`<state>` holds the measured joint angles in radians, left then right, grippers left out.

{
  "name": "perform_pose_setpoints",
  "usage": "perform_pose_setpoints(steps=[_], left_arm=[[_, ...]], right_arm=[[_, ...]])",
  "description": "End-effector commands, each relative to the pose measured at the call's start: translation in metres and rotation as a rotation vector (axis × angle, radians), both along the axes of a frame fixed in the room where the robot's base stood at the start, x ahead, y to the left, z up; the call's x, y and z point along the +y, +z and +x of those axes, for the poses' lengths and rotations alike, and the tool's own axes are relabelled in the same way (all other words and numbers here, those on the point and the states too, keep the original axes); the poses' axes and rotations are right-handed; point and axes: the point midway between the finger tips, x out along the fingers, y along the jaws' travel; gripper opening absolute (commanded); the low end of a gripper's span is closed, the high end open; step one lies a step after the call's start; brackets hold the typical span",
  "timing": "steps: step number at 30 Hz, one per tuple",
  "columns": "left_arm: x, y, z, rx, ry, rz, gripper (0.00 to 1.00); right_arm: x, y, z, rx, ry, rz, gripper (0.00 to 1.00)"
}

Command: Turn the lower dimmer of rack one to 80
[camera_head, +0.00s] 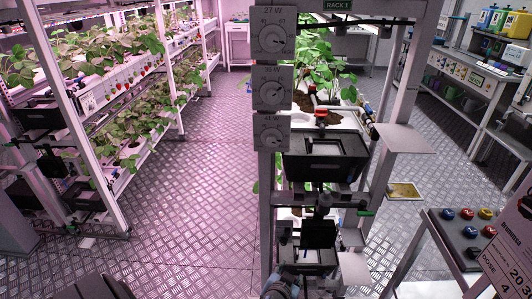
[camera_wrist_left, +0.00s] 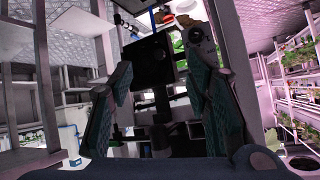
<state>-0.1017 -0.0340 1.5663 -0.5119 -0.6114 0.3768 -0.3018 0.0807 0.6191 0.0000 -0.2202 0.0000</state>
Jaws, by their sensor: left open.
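Rack one (camera_head: 265,210) carries a sign "RACK 1" and a column of three grey dimmers on its left post in the head view. The lower dimmer (camera_head: 271,134) is under the "41 W" label; its exact setting is too small to read. The middle dimmer (camera_head: 272,88) and upper dimmer (camera_head: 273,36) are above it. My left gripper (camera_head: 284,279) is at the bottom edge of the head view, well below the lower dimmer. In the left wrist view its two fingers (camera_wrist_left: 160,68) are apart with nothing held between them. My right gripper is not in view.
Black boxes (camera_head: 325,168) and a grey side shelf (camera_head: 402,138) are on rack one, right of the dimmers. A planted rack (camera_head: 105,85) stands left. A small table with coloured buttons (camera_head: 455,245) stands at lower right. Metal floor (camera_head: 205,190) left of the post is clear.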

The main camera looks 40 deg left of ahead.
Motion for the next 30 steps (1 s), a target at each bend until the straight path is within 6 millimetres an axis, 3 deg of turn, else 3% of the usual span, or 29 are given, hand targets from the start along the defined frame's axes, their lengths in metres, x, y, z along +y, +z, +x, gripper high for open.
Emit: perform_pose_setpoints(steps=[1,3,4,6,9,14,24,30], left_arm=[[0.009,0.071,0.028,-0.148,0.065,0.014,0.45],[0.028,0.168,0.043,-0.349,0.181,0.021,0.45],[0.036,0.204,0.042,-0.426,0.23,0.019,0.45],[0.053,0.27,0.03,-0.575,0.332,0.005,0.45],[0.069,0.321,0.011,-0.702,0.424,-0.016,0.45],[0.083,0.336,0.016,-0.741,0.449,-0.02,0.45],[0.141,0.335,0.089,-0.736,0.448,-0.019,0.45],[0.16,0.334,0.113,-0.736,0.448,-0.022,0.45]], right_arm=[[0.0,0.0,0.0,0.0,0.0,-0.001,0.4],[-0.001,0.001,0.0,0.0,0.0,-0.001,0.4],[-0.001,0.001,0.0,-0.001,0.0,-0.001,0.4],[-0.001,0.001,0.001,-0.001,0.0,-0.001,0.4],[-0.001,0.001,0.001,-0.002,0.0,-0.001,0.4],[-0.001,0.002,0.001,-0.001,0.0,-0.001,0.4],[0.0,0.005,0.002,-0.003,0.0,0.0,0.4],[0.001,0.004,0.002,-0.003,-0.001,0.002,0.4]])
